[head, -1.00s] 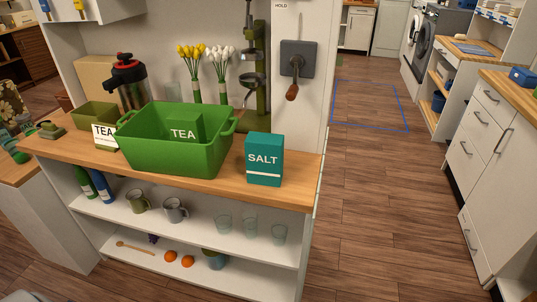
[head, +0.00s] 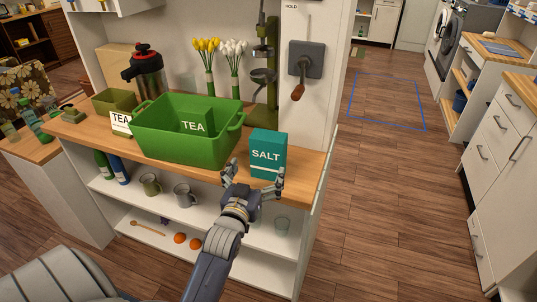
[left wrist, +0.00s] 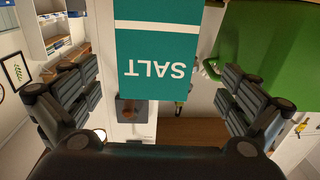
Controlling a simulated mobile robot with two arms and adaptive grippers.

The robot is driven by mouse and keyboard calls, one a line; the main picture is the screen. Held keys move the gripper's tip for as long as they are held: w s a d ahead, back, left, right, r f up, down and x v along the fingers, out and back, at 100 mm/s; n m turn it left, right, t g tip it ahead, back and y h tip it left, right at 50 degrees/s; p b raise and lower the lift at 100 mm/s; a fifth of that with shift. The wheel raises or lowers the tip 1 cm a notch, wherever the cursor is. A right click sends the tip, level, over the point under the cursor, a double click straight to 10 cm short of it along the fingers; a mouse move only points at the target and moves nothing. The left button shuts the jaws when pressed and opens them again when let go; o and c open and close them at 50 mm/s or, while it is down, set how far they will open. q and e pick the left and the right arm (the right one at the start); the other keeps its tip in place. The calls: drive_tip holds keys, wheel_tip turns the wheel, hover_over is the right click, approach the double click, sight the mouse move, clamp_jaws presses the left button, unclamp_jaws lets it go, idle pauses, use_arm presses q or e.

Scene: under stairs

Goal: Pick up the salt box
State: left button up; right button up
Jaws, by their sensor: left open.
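The teal salt box (head: 267,155) stands upright on the wooden counter (head: 305,168) near its right end, in the head view. My left gripper (head: 252,175) is open in front of the box, with a finger toward each side of its lower part. In the left wrist view the salt box (left wrist: 155,60) appears upside down, between the spread fingers of the left gripper (left wrist: 158,92) with gaps on both sides. I cannot tell how far the fingertips reach past its front face. My right gripper is not in view.
A green tub (head: 190,145) holding a tea box (head: 193,122) stands close left of the salt box. Behind are yellow tulips (head: 206,46), white tulips (head: 235,48) and a wall-mounted crank (head: 298,90). Mugs and glasses sit on the shelf below. Open floor (head: 385,190) lies to the right.

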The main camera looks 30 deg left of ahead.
sight(266, 158)
use_arm(q)
drive_tip(key=x, duration=0.3)
drive_tip(key=shift+w, duration=0.15)
drive_tip(key=shift+w+a+r+p, duration=0.1)
drive_tip(key=shift+w+p, duration=0.35)
drive_tip(key=shift+w, duration=0.05)
drive_tip(key=p+x, duration=0.1)
drive_tip(key=x, duration=0.2)
drive_tip(key=shift+w, duration=0.7)
drive_tip(key=c, duration=1.2)
drive_tip(key=shift+c, duration=0.2)
